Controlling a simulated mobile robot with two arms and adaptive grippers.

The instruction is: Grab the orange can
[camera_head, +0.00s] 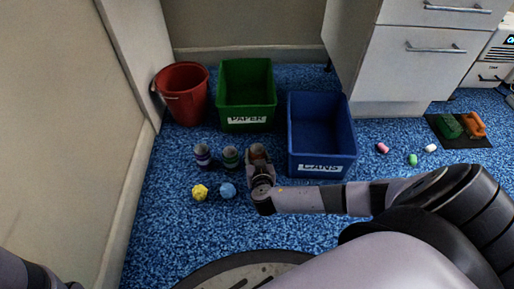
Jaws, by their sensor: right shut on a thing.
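The orange can (258,151) stands at the right end of a row of cans, left of the blue bin. My right gripper (260,165) is at the can from the front and is shut on it. The gripper hides the lower part of the can, so I cannot tell whether it touches the floor. My left arm shows only as a bit of link at the bottom left; its gripper is out of view.
A purple-banded can (203,155) and a green-banded can (231,157) stand left of the orange can. A yellow ball (200,192) and a blue ball (228,190) lie in front. A red bucket (184,95), green PAPER bin (246,100) and blue CANS bin (321,160) stand behind and right.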

